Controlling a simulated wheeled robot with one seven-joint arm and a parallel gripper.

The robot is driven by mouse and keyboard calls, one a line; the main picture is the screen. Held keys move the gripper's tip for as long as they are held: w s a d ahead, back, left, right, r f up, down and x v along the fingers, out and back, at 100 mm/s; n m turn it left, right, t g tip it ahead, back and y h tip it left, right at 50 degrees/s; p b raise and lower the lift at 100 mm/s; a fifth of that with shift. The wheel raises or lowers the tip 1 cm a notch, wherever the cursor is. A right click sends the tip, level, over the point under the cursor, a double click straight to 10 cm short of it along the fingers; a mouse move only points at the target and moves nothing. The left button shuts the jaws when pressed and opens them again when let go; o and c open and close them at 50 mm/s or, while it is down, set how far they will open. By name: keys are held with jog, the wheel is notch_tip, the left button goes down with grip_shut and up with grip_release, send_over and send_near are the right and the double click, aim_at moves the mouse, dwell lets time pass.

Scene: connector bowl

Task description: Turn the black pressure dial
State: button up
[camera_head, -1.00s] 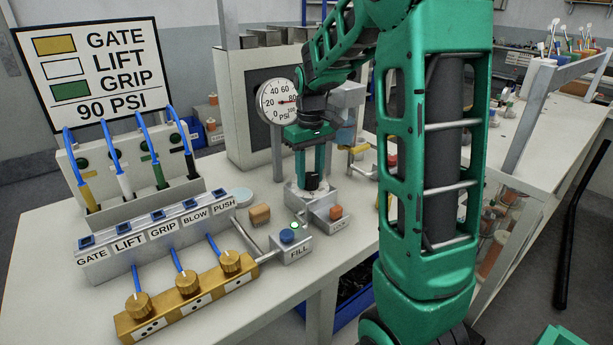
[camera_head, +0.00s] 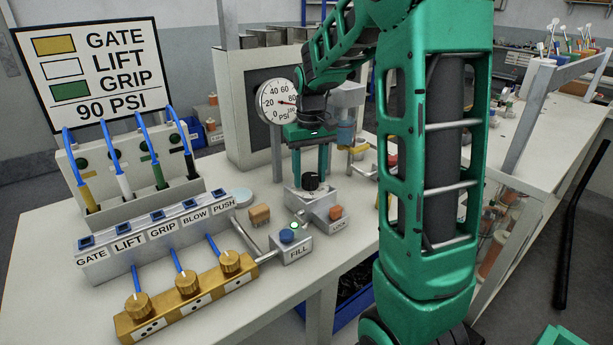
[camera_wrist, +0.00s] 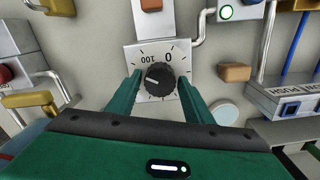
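The black pressure dial (camera_head: 311,181) sits on a small grey block (camera_head: 307,200) on the bench. In the wrist view the dial (camera_wrist: 160,78) has a white pointer line, on a plate marked 0 and 100. My gripper (camera_head: 310,174) is above the dial, pointing down. In the wrist view my gripper's fingers (camera_wrist: 161,76) stand on either side of the dial, with gaps showing, so it is open and empty. The round pressure gauge (camera_head: 278,101) stands behind; its needle points right, near 80. The sign (camera_head: 93,70) reads 90 PSI.
A FILL box with a blue button (camera_head: 287,236) and a LOCK box with an orange button (camera_head: 336,212) stand in front of the dial. A brown block (camera_head: 259,215) is left of it. A gold manifold (camera_head: 187,292) and labelled connector row (camera_head: 155,228) lie further left.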

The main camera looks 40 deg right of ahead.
aim_at(309, 175)
jog(key=shift+o, duration=0.2)
notch_tip(309, 175, up, 11)
jog(key=shift+f, duration=0.15)
dwell(0.5)
dwell(0.3)
jog(key=s+a+f+m, duration=0.1)
jog(key=s+f, duration=0.2)
jog(key=s, duration=0.6)
jog(key=s+a+f+m, duration=0.1)
jog(key=s+f, duration=0.3)
jog(key=s, duration=0.6)
jog(key=s+a+f+m, duration=0.1)
jog(key=s+f, duration=0.2)
jog(key=s, duration=0.6)
jog(key=shift+s+f+m, duration=0.25)
jog(key=shift+s+m, duration=0.15)
